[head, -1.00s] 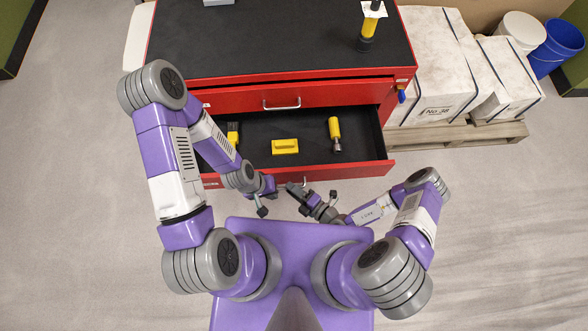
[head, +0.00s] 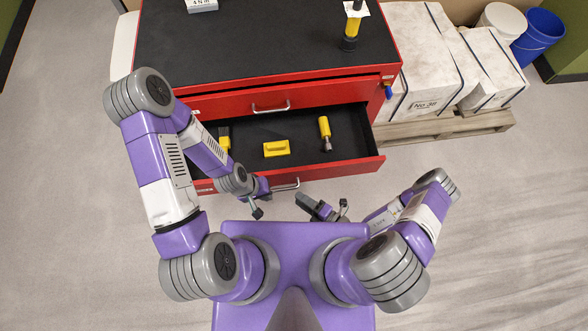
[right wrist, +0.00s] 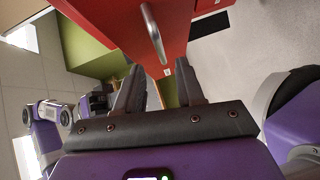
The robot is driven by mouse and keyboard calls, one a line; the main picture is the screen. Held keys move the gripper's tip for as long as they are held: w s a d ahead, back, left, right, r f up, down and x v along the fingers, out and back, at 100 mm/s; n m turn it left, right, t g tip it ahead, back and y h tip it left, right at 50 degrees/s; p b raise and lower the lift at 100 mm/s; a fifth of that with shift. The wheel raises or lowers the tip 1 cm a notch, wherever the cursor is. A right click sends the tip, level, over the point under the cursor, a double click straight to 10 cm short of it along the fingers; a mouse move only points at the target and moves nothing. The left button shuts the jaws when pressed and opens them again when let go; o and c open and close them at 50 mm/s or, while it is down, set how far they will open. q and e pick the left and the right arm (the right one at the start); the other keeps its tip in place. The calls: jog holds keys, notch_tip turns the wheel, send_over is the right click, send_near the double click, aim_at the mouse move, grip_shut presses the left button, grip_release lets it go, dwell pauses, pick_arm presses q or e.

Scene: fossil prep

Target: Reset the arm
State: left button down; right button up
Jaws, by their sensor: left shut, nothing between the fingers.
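My left arm is bent at the left in the head view, and its gripper (head: 257,212) is shut and empty just in front of the open drawer (head: 340,166). It is a little left of the drawer's handle (head: 286,185). My right gripper (head: 324,206) is low and close to my body, right of that handle and clear of the drawer front. In the right wrist view the right gripper (right wrist: 158,85) has its two fingers apart with nothing between them. A metal handle on a red front (right wrist: 153,33) lies beyond them.
The open drawer of the red cabinet (head: 330,92) holds a yellow brush (head: 223,138), a yellow block (head: 276,149) and a yellow-handled tool (head: 325,133). A yellow-and-black tool (head: 351,29) stands on top. White crates (head: 420,60) sit on a pallet (head: 440,127) at right. Floor beside my right arm is clear.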

jog(key=shift+s+d+r, duration=0.1)
jog(key=shift+s+d, duration=0.2)
jog(key=shift+d, duration=0.05)
dwell(0.3)
jog(key=s+r+n+g+h, duration=0.1)
jog(key=s+r+n+g, duration=0.1)
jog(key=s+n+g, duration=0.65)
jog(key=s+r+n+g+h, duration=0.1)
jog(key=s+r+n+g, duration=0.15)
jog(key=n+g, duration=0.75)
jog(key=w+d+n+t+h, duration=0.45)
jog(key=d+n+h, duration=0.2)
jog(key=n, duration=0.95)
jog(key=w+r+n+t, duration=0.3)
jog(key=w+n+t, duration=0.2)
jog(key=w+n, duration=0.2)
jog(key=shift+h, duration=0.35)
